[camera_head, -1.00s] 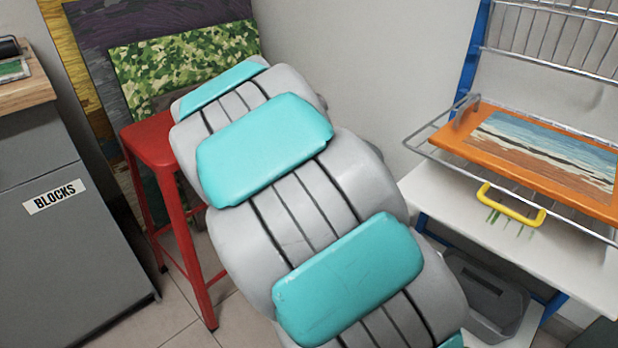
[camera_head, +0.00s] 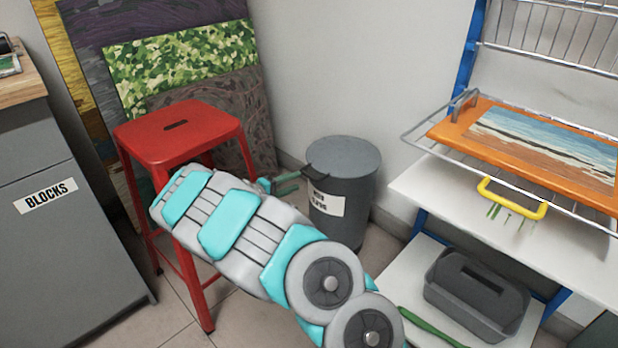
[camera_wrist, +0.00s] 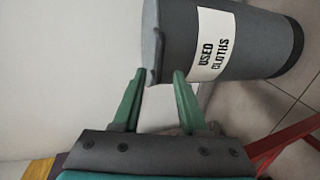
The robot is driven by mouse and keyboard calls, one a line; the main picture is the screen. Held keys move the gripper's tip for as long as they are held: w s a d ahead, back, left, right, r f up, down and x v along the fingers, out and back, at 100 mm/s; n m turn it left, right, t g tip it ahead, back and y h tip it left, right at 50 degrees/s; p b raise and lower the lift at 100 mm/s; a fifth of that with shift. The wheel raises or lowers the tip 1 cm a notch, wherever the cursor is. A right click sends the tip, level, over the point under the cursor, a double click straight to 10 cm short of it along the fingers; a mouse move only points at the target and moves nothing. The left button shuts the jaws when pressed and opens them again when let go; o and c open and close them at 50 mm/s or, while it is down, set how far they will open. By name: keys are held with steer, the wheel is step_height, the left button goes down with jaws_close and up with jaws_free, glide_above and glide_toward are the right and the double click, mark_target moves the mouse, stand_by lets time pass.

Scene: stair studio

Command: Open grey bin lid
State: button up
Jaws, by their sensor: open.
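The grey bin (camera_head: 342,215) stands on the floor by the wall, upright, with a white label; in the wrist view the bin (camera_wrist: 240,32) lies sideways and its label reads "USED CLOTHS". Its grey lid (camera_head: 343,158) is shut, with a dark tab at the front left rim; the lid edge also shows in the wrist view (camera_wrist: 153,35). My gripper (camera_head: 284,184) is beside the bin's left side, below the lid rim. In the wrist view my gripper's green fingers (camera_wrist: 152,75) are apart, with the tab end of the lid close between the tips; I cannot tell whether they touch.
A red stool (camera_head: 180,132) stands left of the bin, close to my arm. Canvases (camera_head: 185,65) lean behind it. A grey "BLOCKS" cabinet (camera_head: 75,240) is far left. On the right, a white shelf unit (camera_head: 440,200) holds a grey caddy (camera_head: 477,295) low down.

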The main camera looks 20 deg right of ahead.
mark_target(309, 176)
steer(key=x, duration=0.7)
steer(key=shift+d, duration=0.15)
jaws_close()
steer(key=shift+s, duration=0.1)
stand_by(1.1)
